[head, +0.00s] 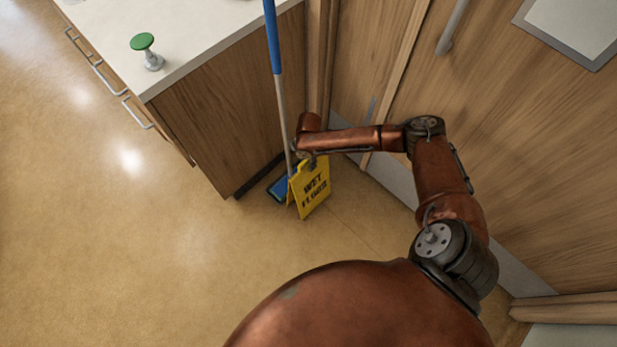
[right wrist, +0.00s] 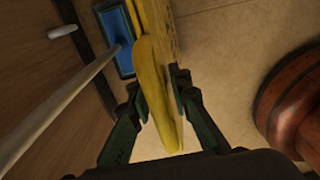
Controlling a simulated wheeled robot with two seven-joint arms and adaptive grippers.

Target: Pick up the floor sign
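The floor sign (head: 314,190) is a yellow folding board with dark "WET FLOOR" lettering. In the head view it stands upright on the floor near the cabinet corner. My right gripper (head: 309,163) is at its top edge, partly hidden by my arm. In the right wrist view the sign's top (right wrist: 156,85) lies between the two dark green fingers of the right gripper (right wrist: 160,98). My left gripper is not in view.
A mop with a blue-topped handle (head: 273,38) and a blue head (head: 281,188) stands right beside the sign. A cabinet (head: 225,118) with a white counter is to the left, and wooden doors (head: 500,150) are to the right. The floor at left is clear.

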